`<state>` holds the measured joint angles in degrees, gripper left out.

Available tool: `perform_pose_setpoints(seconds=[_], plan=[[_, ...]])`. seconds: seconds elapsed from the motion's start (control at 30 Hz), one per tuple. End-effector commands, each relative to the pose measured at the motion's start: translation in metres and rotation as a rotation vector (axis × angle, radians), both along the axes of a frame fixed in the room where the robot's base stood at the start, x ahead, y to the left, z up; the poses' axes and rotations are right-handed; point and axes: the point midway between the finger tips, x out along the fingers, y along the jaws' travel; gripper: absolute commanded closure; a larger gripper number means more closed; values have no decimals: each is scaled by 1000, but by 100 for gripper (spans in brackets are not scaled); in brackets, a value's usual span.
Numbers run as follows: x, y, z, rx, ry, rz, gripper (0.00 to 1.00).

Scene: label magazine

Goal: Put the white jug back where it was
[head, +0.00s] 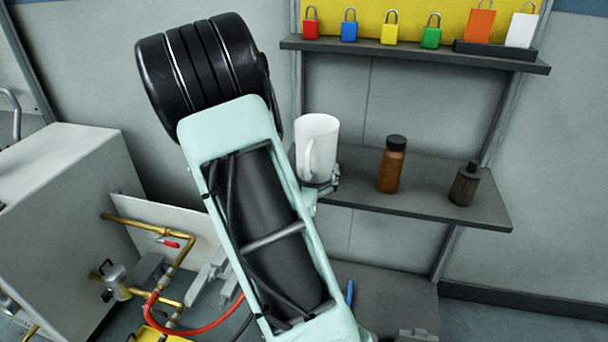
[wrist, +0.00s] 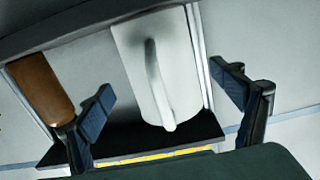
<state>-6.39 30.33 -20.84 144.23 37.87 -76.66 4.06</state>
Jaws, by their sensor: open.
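The white jug (head: 317,140) is upright at the left end of the middle shelf (head: 440,203), its handle facing out. In the wrist view, which is turned over, the jug (wrist: 182,65) shows between and beyond the two blue-padded fingers of my gripper (wrist: 162,83). The fingers are spread wide, with clear gaps on both sides of the jug. In the head view my gripper (head: 325,184) is at the jug's lower part, mostly hidden by my arm. The jug's base looks to be at shelf level; its contact with the shelf is hidden.
A brown bottle (head: 392,165) and a dark bottle (head: 466,184) stand to the right on the same shelf. The upper shelf (head: 415,53) holds several coloured padlocks and tags. A grey cabinet (head: 60,200) and brass pipes are at the left. Shelf space between jug and brown bottle is clear.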

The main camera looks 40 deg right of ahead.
Motion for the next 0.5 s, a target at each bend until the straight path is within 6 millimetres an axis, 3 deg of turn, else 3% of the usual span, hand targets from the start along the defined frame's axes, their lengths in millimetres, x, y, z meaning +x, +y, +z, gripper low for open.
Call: perform_pose_setpoints(seconds=[0.5], plan=[[-23,29,7,-1,6,-2,14]])
